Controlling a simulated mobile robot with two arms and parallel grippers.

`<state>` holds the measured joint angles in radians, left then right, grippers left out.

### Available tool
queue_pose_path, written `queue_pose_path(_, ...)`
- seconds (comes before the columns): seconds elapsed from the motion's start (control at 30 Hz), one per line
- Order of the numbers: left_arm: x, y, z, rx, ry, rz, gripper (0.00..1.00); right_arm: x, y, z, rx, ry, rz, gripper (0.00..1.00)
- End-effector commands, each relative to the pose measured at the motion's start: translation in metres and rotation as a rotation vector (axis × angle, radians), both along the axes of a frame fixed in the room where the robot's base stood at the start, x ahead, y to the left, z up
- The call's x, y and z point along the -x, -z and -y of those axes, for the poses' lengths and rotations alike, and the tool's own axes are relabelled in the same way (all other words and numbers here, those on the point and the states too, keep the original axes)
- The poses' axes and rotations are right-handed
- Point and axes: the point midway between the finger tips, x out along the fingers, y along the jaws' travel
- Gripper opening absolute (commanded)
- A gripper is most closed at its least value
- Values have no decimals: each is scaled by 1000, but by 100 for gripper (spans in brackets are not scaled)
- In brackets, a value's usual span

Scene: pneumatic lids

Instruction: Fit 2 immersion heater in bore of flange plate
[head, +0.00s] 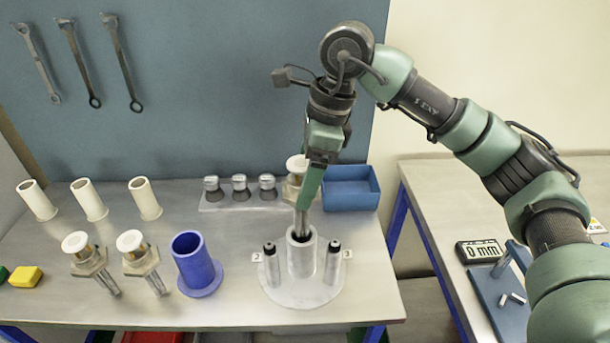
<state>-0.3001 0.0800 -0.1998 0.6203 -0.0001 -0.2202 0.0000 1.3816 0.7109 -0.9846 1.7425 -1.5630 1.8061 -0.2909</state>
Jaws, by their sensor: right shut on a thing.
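The flange plate (273,292) is a round metal disc on the bench with a central upright tube whose open bore (300,237) faces up. Two dark-topped pins stand on either side of the tube, by small number tags. My right gripper (306,200) points down above the bore, shut on an immersion heater (297,163) with a white cap. The gripper partly hides this heater. Its lower end is at the bore mouth; I cannot tell how far inside. Two similar heaters, one (78,243) and another (131,242), lean at the left with rods downward. My left gripper is not in view.
A blue flanged tube (196,265) stands left of the plate. White tubes (144,199) stand further left. A rack (212,205) of grey-capped parts and a blue bin (350,188) are behind. A gauge (480,251) is on the right table, beyond a gap.

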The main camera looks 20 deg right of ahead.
Motion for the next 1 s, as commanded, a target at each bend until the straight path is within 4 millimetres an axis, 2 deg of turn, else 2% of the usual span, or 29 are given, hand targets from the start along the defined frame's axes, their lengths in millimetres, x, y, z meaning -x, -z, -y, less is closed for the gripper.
queue_pose_path(1.0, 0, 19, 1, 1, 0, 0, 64, 0, 22, 0, -2, 0, 1, 35)
